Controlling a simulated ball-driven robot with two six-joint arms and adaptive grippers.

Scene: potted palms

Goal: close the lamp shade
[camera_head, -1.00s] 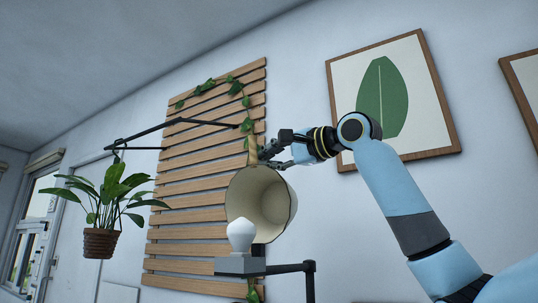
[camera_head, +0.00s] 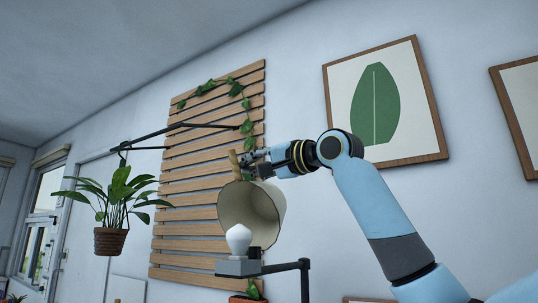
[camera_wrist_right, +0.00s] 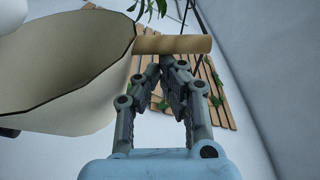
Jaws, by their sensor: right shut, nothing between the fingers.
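The lamp shade (camera_head: 270,205) is a cream cone with a dark rim, tilted with its open mouth facing me and down to the left. The white bulb (camera_head: 239,238) stands upright on a grey block, in front of the shade's lower mouth and uncovered on my side. A wooden handle (camera_head: 234,162) sticks out from the shade. My right gripper (camera_head: 246,163) is shut and empty at the handle. In the right wrist view, its fingertips (camera_wrist_right: 173,62) meet just below the handle (camera_wrist_right: 175,44), seemingly against it, with the shade (camera_wrist_right: 85,85) at left. My left gripper is out of view.
A black lamp arm (camera_head: 304,280) carries the bulb block. A slatted wooden trellis (camera_head: 185,213) with a vine is on the wall behind. A potted plant (camera_head: 110,241) hangs at left from a black bracket. A framed leaf picture (camera_head: 416,148) hangs behind my right arm.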

